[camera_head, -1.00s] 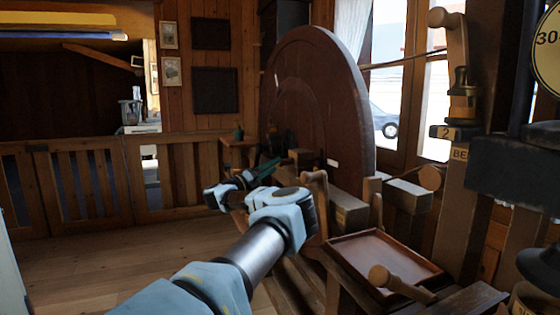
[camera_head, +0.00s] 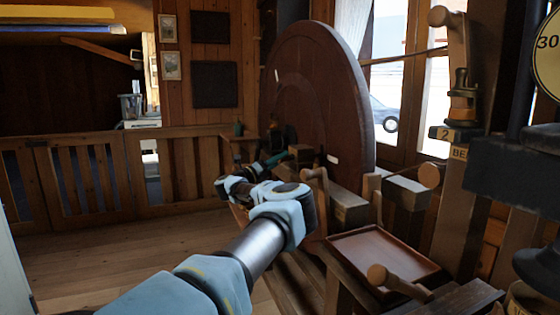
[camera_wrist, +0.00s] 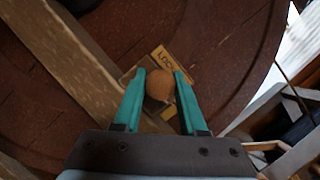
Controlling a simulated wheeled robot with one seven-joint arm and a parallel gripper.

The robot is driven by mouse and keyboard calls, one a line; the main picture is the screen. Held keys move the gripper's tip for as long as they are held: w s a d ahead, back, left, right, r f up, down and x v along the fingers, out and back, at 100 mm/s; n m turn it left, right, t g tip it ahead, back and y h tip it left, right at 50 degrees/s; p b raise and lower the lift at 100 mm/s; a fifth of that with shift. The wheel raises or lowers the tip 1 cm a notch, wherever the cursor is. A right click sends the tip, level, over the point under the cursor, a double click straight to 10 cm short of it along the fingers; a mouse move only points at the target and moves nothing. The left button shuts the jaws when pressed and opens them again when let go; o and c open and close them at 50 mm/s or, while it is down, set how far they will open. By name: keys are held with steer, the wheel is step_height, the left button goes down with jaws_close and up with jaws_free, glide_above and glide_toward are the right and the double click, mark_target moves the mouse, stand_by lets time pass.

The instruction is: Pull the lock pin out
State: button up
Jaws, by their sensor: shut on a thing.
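The lock pin shows as a round wooden knob (camera_wrist: 160,85) in the wrist view, beside a yellow plate (camera_wrist: 175,60) lettered "LOCK". My gripper (camera_wrist: 161,76) has its two teal fingers on either side of the knob and is shut on it. The pin's shaft is hidden behind the knob, so I cannot tell how deep it sits. In the head view my gripper (camera_head: 282,157) reaches to the lower left of the big brown disc (camera_head: 320,100); the pin cannot be made out there.
A wooden beam (camera_wrist: 70,55) crosses the disc's face at left in the wrist view. In the head view a shallow brown tray (camera_head: 385,255) and wooden levers (camera_head: 400,283) stand at right. A wooden railing (camera_head: 90,185) runs behind; the floor at left is clear.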

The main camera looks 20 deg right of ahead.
jaws_close()
stand_by(0.8)
